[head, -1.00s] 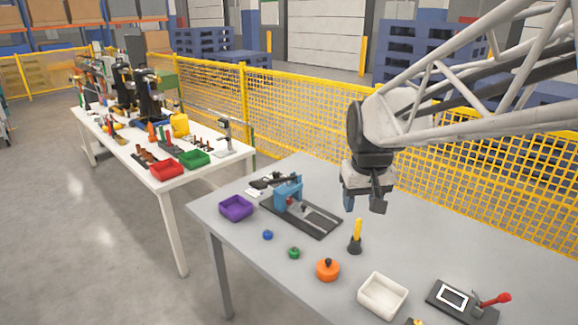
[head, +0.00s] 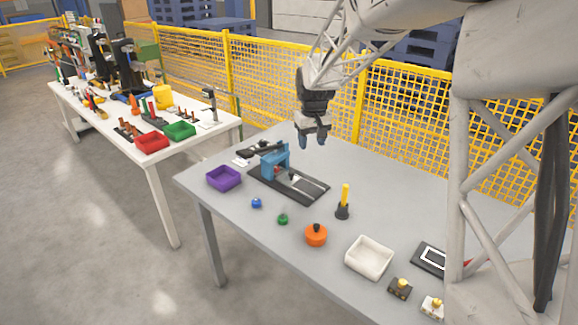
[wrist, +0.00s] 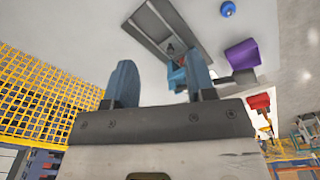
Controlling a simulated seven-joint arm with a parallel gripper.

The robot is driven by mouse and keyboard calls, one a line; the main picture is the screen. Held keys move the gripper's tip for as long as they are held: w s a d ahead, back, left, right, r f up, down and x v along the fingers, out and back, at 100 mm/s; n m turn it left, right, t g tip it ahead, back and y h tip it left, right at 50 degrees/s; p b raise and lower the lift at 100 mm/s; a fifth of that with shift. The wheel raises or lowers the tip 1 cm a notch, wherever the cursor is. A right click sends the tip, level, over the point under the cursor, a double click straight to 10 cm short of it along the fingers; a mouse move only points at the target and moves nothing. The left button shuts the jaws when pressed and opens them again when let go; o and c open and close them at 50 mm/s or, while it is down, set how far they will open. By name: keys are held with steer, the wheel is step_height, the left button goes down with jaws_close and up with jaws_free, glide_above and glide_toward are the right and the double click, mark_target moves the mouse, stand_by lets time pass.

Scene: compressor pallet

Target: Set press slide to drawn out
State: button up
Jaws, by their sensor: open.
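The press has a blue frame (head: 276,158) on a long dark base (head: 262,185), with a dark lever at its top left. A grey slide track (head: 308,184) runs along the base, out to the right front of the frame; a small dark knob-like part shows on it. How far the slide is out I cannot tell. My gripper (head: 315,142) is open and empty, pointing down, above and behind the press, apart from it. In the wrist view the blue frame (wrist: 177,76) is partly hidden behind a finger, and the base (wrist: 150,28) lies beyond the fingertips.
A purple bin (head: 224,178) stands left of the press. A yellow-handled tool (head: 344,197) stands upright at its right. A blue knob (head: 256,203), green knob (head: 282,219), orange pot (head: 316,235) and white tray (head: 369,257) line the front. Yellow mesh fence (head: 400,110) stands behind the table.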

steer(key=w+a+f, duration=0.2)
steer(key=w+f, duration=0.5)
steer(key=w, duration=0.3)
steer(key=n, duration=0.2)
glide_above(291, 172)
steer(key=shift+g, duration=0.4)
step_height(291, 172, down, 9)
steer(key=shift+s+r, duration=0.1)
steer(key=shift+r, duration=0.05)
steer(key=shift+d, duration=0.1)
steer(key=shift+f, duration=3.9)
jaws_close()
